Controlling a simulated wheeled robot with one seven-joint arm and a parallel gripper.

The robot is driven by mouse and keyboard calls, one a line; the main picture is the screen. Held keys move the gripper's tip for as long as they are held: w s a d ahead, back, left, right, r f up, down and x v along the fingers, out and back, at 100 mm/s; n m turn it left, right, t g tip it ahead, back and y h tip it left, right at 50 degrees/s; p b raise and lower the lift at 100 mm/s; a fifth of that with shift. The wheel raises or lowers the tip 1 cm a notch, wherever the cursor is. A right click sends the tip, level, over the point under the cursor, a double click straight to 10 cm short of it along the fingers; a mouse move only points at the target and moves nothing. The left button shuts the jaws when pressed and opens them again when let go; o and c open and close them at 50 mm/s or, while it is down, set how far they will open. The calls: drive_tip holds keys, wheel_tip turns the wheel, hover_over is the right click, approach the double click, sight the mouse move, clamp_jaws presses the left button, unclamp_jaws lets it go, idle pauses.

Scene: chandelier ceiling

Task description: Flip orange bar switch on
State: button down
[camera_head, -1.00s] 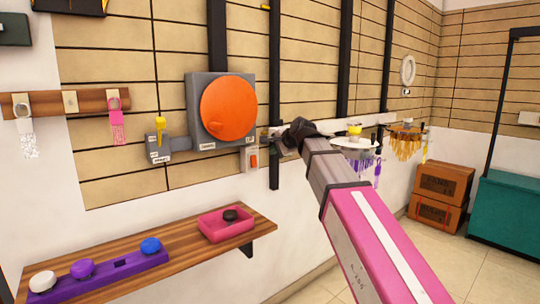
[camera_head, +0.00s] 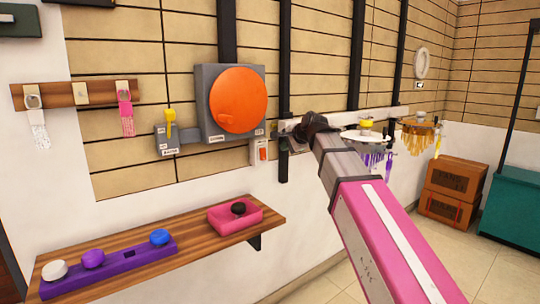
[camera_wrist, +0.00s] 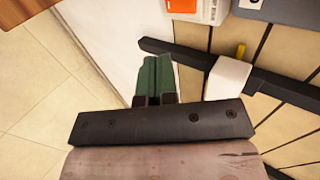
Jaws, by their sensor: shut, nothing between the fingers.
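The orange bar switch (camera_head: 262,153) is a small orange rocker on a white plate. It sits on the wall just below and right of the big orange disc. In the wrist view the orange part (camera_wrist: 183,5) is cut by the top edge, with its white plate around it. My gripper (camera_wrist: 157,58) has green fingers held together, with nothing between them. The fingertips point toward the wall below the switch and are apart from it in the wrist view. In the head view my gripper (camera_head: 292,140) is dark and small, just right of the switch.
A grey box with an orange disc (camera_head: 238,100) and a yellow lever (camera_head: 170,122) are left of the switch. A black vertical post (camera_head: 283,165) stands beside it. A wooden shelf (camera_head: 190,248) is below. A white block (camera_wrist: 228,78) is right of the fingers.

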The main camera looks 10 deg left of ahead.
sight(263, 154)
drive_tip(key=x, duration=0.8)
drive_tip(key=r+x, duration=0.1)
drive_tip(key=x, duration=0.3)
drive_tip(key=shift+w+a, duration=0.4)
drive_tip(key=shift+a, duration=0.05)
drive_tip(key=shift+w+a+f, duration=0.15)
drive_tip(key=shift+w+a, duration=0.2)
drive_tip(key=shift+a, duration=0.15)
drive_tip(key=shift+w+a+f+y, duration=0.1)
drive_tip(key=shift+a+f+y, duration=0.05)
drive_tip(key=shift+y, duration=0.15)
drive_tip(key=shift+r, duration=0.9)
